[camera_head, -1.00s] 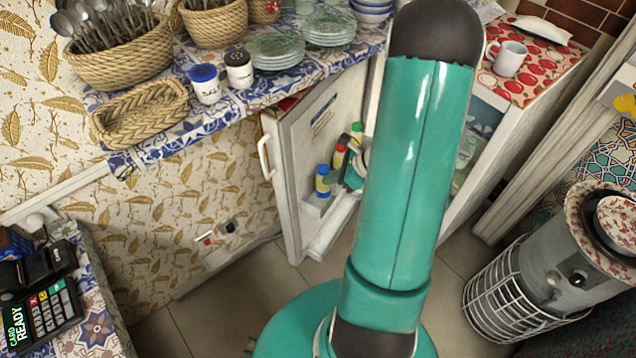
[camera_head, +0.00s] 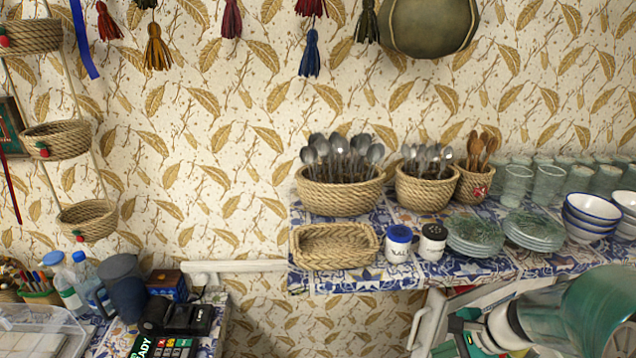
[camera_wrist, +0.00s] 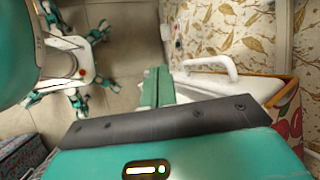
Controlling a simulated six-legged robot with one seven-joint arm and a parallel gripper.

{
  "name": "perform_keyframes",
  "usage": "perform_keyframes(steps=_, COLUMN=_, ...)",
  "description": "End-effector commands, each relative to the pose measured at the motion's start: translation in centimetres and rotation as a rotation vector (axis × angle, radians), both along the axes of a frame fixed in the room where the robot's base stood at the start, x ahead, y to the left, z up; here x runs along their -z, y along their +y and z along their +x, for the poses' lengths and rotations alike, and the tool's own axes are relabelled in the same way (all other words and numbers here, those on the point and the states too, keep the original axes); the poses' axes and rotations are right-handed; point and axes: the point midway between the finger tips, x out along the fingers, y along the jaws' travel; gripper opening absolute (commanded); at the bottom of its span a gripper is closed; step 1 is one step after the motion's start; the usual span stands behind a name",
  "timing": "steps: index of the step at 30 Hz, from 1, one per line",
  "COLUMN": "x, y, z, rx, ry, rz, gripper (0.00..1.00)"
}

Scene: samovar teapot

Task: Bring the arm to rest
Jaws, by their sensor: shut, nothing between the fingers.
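In the wrist view, my gripper (camera_wrist: 157,78) has its two green fingers together, with nothing between them. It is beside the white fridge door with its white handle (camera_wrist: 215,66); whether they touch I cannot tell. Behind the fingers, my own body and legs show on the floor. In the head view, my green arm (camera_head: 590,312) shows at the lower right, in front of the fridge. The fingers cannot be made out clearly there. The fridge door (camera_head: 432,318) shows only in part at the bottom edge.
A tiled shelf (camera_head: 345,280) carries spoon baskets (camera_head: 340,195), an empty basket (camera_head: 335,247), two jars, green plates (camera_head: 475,232), bowls and glasses. At lower left stand a card reader (camera_head: 170,345) and bottles. Hanging baskets (camera_head: 60,140) are at left. Tassels hang above.

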Motion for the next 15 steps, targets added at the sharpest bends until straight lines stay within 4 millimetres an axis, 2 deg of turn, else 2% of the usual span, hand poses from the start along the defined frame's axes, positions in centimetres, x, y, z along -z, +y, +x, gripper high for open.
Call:
perform_keyframes(steps=1, x=-1.5, y=1.5, z=-0.4, rx=-0.093, ry=-0.033, rz=-0.057, gripper=0.00)
perform_keyframes(steps=6, x=-5.3, y=5.0, z=-2.3, rx=-0.388, ry=-0.127, rz=-0.248, gripper=0.00)
perform_keyframes(steps=15, x=-11.2, y=9.2, z=-6.6, rx=-0.867, ry=-0.310, rz=-0.616, gripper=0.00)
